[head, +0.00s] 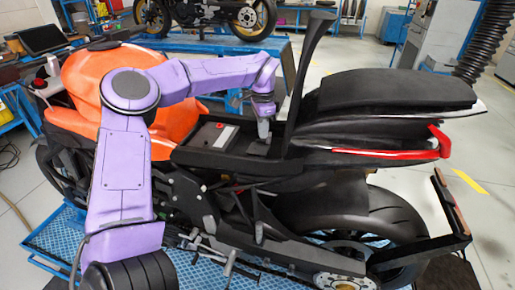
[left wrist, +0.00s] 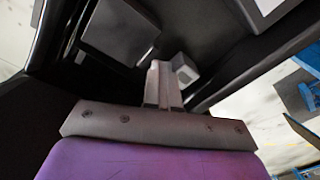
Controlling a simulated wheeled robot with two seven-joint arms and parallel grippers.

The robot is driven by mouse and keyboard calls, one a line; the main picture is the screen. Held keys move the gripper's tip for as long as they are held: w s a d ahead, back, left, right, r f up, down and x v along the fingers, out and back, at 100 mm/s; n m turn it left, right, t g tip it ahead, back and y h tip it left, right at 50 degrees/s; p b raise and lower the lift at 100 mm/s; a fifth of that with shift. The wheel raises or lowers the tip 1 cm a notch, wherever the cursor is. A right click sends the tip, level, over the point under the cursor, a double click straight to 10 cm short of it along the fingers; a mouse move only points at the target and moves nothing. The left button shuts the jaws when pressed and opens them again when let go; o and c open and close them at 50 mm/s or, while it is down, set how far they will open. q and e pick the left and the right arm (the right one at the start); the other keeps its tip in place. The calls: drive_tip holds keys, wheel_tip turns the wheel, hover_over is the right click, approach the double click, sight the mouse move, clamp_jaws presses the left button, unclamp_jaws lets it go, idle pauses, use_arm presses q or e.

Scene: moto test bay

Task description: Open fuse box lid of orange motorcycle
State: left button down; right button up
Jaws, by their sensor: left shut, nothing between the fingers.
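The orange motorcycle (head: 180,125) stands across the head view. Its under-seat compartment (head: 192,158) is open, with a black panel (head: 308,70) standing upright behind it. My left gripper (head: 264,132) points down into the right part of this compartment. It is shut and empty. In the left wrist view its fingers (left wrist: 163,85) are together beside a small grey box (left wrist: 186,70), perhaps the fuse box; I cannot tell whether they touch it. The gripper partly hides this box, so its lid is unclear. My right gripper is not in view.
A black box with a white label (head: 226,136), likely the battery, sits left of my gripper in the compartment. The black tail seat (head: 395,90) rises at the right. A blue bench (head: 185,44) stands behind.

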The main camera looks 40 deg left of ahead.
sight(259, 147)
use_arm(q)
drive_tip(key=shift+s+d+f+g, duration=0.25)
drive_tip(key=shift+s+f+g, duration=0.05)
drive_tip(key=shift+s+f, duration=0.15)
idle(0.9)
drive_tip(key=shift+s+d+r, duration=0.15)
drive_tip(key=shift+s+r, duration=0.35)
drive_tip(key=shift+r, duration=0.05)
drive_tip(key=shift+r, duration=0.1)
drive_tip(key=shift+r, duration=0.1)
drive_tip(key=shift+s+d+r, duration=0.25)
drive_tip(key=shift+r, duration=0.25)
drive_tip(key=shift+s+d+r+b, duration=0.3)
drive_tip(key=shift+s+d+b, duration=0.05)
drive_tip(key=shift+s+b, duration=0.3)
